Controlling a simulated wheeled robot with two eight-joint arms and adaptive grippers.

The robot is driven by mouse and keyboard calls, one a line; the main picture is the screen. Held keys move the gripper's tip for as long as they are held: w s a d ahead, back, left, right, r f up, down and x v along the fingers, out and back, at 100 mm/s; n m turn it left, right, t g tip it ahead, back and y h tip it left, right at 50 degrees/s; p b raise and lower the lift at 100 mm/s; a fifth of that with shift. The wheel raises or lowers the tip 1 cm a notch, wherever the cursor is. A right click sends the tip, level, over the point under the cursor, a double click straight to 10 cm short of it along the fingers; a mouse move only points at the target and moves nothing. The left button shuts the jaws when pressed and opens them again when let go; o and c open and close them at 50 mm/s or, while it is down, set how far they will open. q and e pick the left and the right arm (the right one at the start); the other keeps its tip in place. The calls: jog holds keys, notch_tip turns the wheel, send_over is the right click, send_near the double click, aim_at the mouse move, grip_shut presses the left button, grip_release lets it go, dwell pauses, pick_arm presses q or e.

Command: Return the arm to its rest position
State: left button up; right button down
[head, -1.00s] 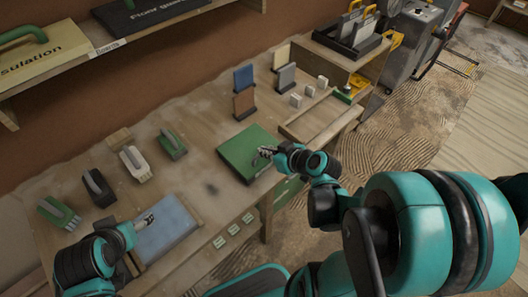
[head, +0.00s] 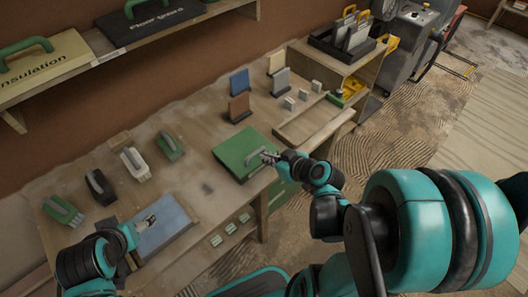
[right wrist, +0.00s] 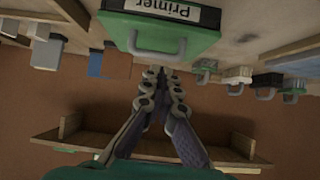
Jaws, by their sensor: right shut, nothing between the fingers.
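My right arm reaches in from the right in the head view. Its gripper (head: 269,156) is shut and empty at the right edge of the green Primer case (head: 236,149).
The bench (head: 195,190) holds several brushes and trowels at left, and upright coloured boards (head: 239,108) and small blocks at the back. A shelf (head: 110,45) with labelled cases runs above. A tool caddy (head: 345,40) stands at the far right end. Floor is open to the right.

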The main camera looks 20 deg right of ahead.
pick_arm(q)
jog(key=b+x, duration=0.1)
jog(key=x, duration=0.2)
jog(key=shift+s+a+f+b, duration=0.1)
jog(key=shift+s+a+b, duration=0.15)
jog(key=shift+b, duration=0.1)
pick_arm(e)
jog(key=s+d+f, duration=0.1)
jog(key=s+f, duration=0.3)
jog(key=shift+d+f, duration=0.15)
jog(key=shift+d, duration=0.1)
jog(key=s+a+r+m+g+h, duration=0.2)
jog(key=s+a+r+g+h, duration=0.1)
jog(key=a+r, duration=0.3)
jog(key=shift+a+r+m+g, duration=0.35)
jog(key=shift+r+m+g, duration=0.05)
jog(key=shift+r, duration=0.55)
